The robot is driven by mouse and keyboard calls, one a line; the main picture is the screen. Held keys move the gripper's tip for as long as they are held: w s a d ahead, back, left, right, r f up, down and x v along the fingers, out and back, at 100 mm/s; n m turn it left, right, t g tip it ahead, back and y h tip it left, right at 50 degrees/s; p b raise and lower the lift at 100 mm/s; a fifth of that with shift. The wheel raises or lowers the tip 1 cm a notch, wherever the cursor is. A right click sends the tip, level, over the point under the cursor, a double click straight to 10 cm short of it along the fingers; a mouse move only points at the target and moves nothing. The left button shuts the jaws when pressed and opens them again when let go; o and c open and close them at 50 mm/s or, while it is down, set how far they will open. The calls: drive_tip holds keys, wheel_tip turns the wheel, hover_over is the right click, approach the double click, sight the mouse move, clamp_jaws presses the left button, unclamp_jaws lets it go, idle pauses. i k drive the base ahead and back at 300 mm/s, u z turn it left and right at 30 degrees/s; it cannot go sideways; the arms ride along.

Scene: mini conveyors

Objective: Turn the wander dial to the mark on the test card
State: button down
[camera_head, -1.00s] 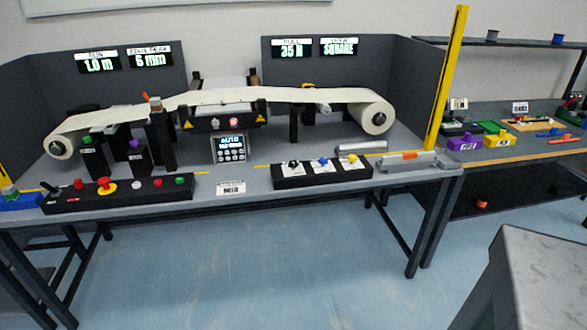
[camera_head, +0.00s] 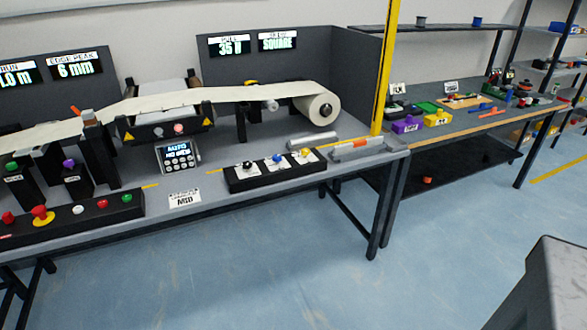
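A black box (camera_head: 235,184) near the front edge of the bench carries three dials with white plates: a black knob (camera_head: 247,166), a blue knob (camera_head: 278,159) and a yellow knob (camera_head: 305,153). Their labels are too small to read, so I cannot tell which is the wander dial or where each points. A white card (camera_head: 185,198), seemingly reading "MID", stands at the bench front, left of the dial box. My gripper is not in view.
A web of pale material runs over rollers to a large roll (camera_head: 318,108). A small control panel (camera_head: 178,156) stands behind the card. A button box (camera_head: 95,209) with a red stop button lies left. A yellow post (camera_head: 387,65) rises at right.

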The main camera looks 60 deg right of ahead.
sight(306, 152)
drive_tip(key=u, duration=1.3)
drive_tip(key=k, duration=0.15)
drive_tip(key=z, duration=2.85)
drive_tip(key=i, duration=0.6)
drive_tip(key=z, duration=0.2)
drive_tip(key=k, duration=0.6)
drive_tip(key=u, duration=0.1)
